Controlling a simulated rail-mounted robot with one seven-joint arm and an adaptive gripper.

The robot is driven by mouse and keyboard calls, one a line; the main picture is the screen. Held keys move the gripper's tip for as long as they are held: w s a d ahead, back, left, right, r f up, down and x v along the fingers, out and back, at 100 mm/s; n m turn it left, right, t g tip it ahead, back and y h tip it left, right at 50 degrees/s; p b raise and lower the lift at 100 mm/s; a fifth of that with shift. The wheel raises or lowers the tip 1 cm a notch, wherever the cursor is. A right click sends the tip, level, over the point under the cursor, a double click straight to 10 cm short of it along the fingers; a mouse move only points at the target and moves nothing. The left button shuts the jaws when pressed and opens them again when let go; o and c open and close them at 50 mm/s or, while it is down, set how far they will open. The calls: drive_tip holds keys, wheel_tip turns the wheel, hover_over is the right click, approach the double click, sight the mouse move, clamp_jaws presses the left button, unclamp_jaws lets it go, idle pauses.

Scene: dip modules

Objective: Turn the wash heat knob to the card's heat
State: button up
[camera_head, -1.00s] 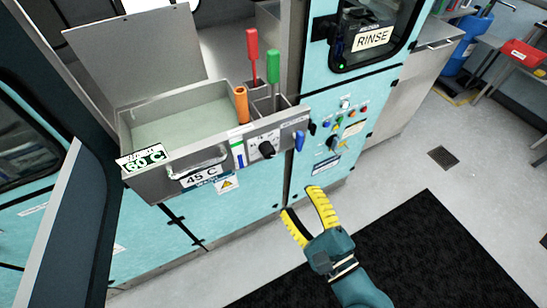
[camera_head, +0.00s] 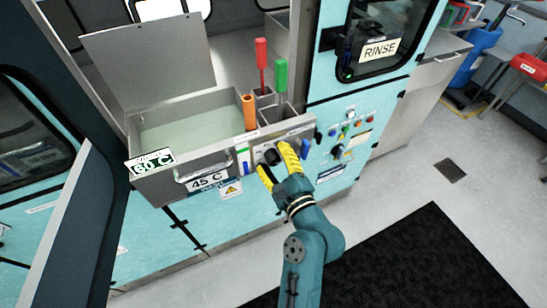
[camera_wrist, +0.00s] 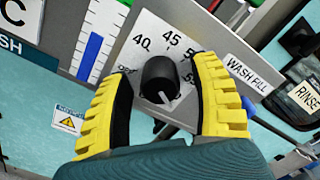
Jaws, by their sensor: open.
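The wash heat knob (camera_wrist: 159,80) is a black round knob on a white dial plate (camera_wrist: 148,30) marked 40, 45, 50 and 55. A light mark on its lower edge points down and slightly right in the wrist view. My gripper (camera_wrist: 164,70) is open, with one yellow finger on each side of the knob; a gap shows by both fingers. In the head view my gripper (camera_head: 272,157) is at the panel around the knob (camera_head: 271,156). A white card (camera_head: 207,181) reads 45 C on the tank front. A green-and-white sign (camera_head: 151,163) reads 60 C at the tank's left corner.
A blue lever (camera_head: 305,147) sits just right of the dial, near a WASH FILL label (camera_wrist: 247,74). A blue level gauge (camera_wrist: 95,45) is on its left. Orange (camera_head: 249,112), red (camera_head: 261,62) and green (camera_head: 281,78) handles rise above the panel. Open floor lies right.

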drive_tip(key=shift+c, duration=0.3)
clamp_jaws()
